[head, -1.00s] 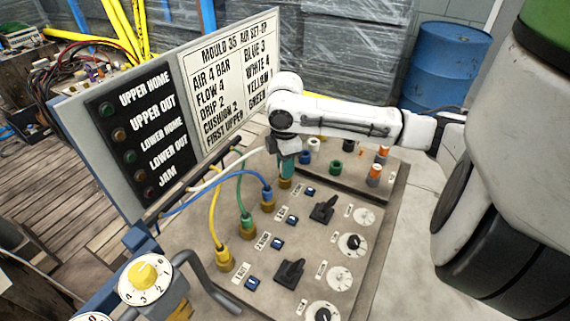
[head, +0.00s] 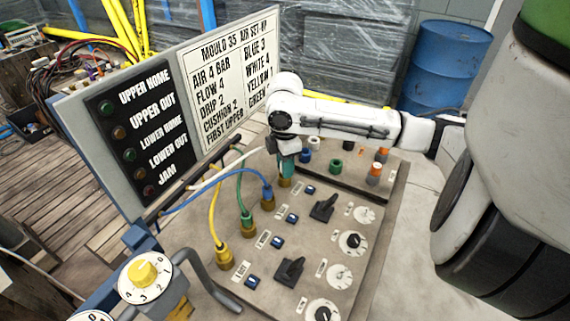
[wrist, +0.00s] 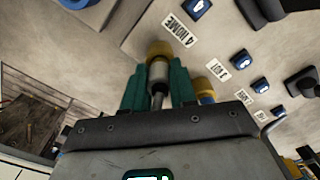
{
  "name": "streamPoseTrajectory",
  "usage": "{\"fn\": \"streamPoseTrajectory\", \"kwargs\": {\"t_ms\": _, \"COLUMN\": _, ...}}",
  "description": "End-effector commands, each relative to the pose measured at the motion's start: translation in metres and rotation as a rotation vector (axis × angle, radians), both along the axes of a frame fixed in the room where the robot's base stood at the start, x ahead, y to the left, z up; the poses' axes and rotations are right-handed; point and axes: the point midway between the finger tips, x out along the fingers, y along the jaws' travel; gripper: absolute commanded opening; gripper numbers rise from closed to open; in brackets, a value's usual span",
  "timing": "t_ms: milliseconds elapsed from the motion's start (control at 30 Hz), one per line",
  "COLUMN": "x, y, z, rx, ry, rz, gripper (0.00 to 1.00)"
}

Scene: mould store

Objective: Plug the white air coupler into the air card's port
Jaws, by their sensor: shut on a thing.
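My gripper (wrist: 158,90) has teal fingers closed around the coupler (wrist: 158,74), which shows as a grey metal body in the wrist view. The coupler lines up with a brass port (wrist: 160,49) beside the label "4 HOME" (wrist: 180,30) and appears to meet it. I cannot tell how deep it sits. In the head view my gripper (head: 287,164) is upright over the brass port (head: 284,182) at the far end of the port row, and its fingers hide the coupler. A white hose (head: 208,182) runs towards it. The air card (head: 235,80) reads "WHITE 4".
Yellow (head: 221,243), green (head: 246,219) and blue (head: 266,193) couplers sit in the nearer ports, their hoses arching left. Black switches (head: 323,209) and dials stand to the right. A yellow-knobbed regulator (head: 145,273) is front left.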

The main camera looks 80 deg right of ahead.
Motion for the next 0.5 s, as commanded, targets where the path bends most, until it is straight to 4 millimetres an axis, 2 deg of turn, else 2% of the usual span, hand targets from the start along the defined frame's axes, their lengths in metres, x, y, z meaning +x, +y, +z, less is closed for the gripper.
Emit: {"fn": "streamPoseTrajectory", "kwargs": {"t_ms": 500, "x": -0.0002, "y": -0.0001, "z": -0.0064, "rx": -0.001, "ry": 0.001, "rz": 0.000, "gripper": 0.00}}
